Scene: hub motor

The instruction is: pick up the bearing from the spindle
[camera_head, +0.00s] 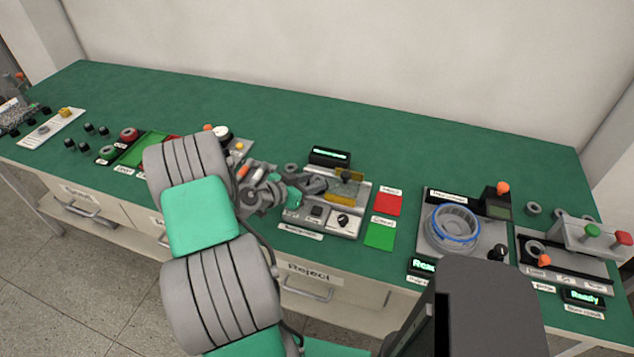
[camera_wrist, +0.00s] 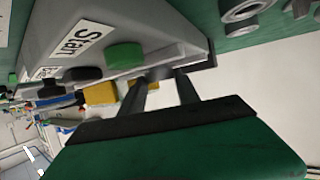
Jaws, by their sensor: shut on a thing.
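My gripper (camera_head: 318,184) reaches in from the left over the grey test station (camera_head: 318,223) in the middle of the bench. In the wrist view my gripper's two dark fingers (camera_wrist: 166,78) are close together around a small grey piece, the bearing (camera_wrist: 159,73). The bearing is mostly hidden by the fingers. The spindle is hard to make out, and I cannot tell whether the bearing still touches it. A green button (camera_wrist: 124,56) and a "Start" label are close beside the fingers in the wrist view.
Red (camera_head: 388,204) and green (camera_head: 380,235) pads lie right of the station. Further right is a machine with a blue-ringed round part (camera_head: 455,224). A small dark display (camera_head: 330,156) stands behind the station. The back of the green bench (camera_head: 420,140) is clear.

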